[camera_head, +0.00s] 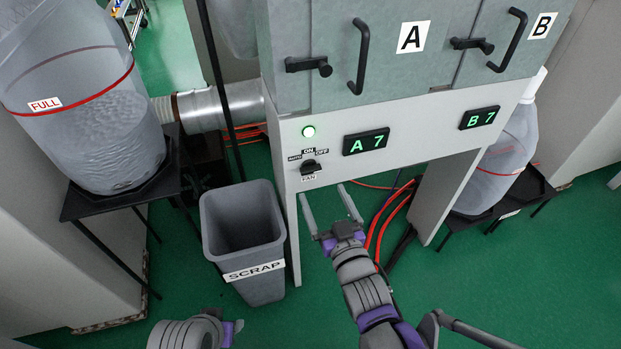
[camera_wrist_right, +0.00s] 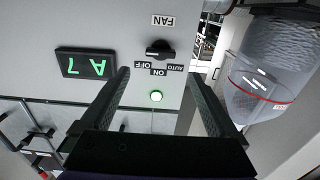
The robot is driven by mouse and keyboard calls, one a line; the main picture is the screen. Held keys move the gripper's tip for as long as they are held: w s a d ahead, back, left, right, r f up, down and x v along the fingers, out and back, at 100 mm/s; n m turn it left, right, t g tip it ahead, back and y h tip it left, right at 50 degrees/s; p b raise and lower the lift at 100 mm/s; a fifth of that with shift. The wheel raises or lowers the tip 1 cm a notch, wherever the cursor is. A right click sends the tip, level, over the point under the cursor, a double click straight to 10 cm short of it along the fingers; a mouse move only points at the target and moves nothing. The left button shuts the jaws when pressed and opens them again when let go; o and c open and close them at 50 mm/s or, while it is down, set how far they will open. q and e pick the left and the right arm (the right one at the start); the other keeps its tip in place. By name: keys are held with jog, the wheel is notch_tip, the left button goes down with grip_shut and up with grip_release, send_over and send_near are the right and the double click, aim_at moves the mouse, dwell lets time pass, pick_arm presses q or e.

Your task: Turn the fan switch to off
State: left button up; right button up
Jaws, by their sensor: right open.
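The fan switch (camera_head: 310,168) is a black rotary knob on the pale panel, with AUTO, ON and OFF marked around it and FAN below. In the right wrist view the knob (camera_wrist_right: 160,49) appears upside down, its grip lying roughly crosswise. I cannot tell which label it points to. My right gripper (camera_head: 322,191) is open and empty, below and slightly right of the knob in the head view. In the wrist view its fingertips (camera_wrist_right: 160,72) stand either side of the knob's line, apart from it. My left gripper (camera_head: 232,331) shows only partly at the bottom; its fingers cannot be made out.
A green lamp (camera_head: 308,131) is lit above the switch. Displays A 7 (camera_head: 366,141) and B 7 (camera_head: 479,118) are to the right. A grey scrap bin (camera_head: 211,243) stands left of the right gripper. Red hoses (camera_head: 383,218) run behind it. A full bag (camera_head: 100,130) stands left.

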aim_at(310, 172)
jog(key=b+x, duration=0.1)
jog(key=x, duration=0.6)
jog(key=shift+w+a+f, duration=0.1)
jog(key=shift+w, duration=0.1)
jog(key=c, duration=1.4)
jog(key=shift+n, duration=0.3)
jog(key=n+p, duration=0.2)
jog(key=n, duration=0.1)
jog(key=shift+p, duration=0.3)
jog(key=n+p, duration=0.2)
jog(key=n, duration=0.3)
jog(key=shift+s+a, duration=0.1)
jog(key=shift+a, duration=0.05)
jog(key=shift+f+n, duration=0.1)
jog(key=shift+n, duration=0.2)
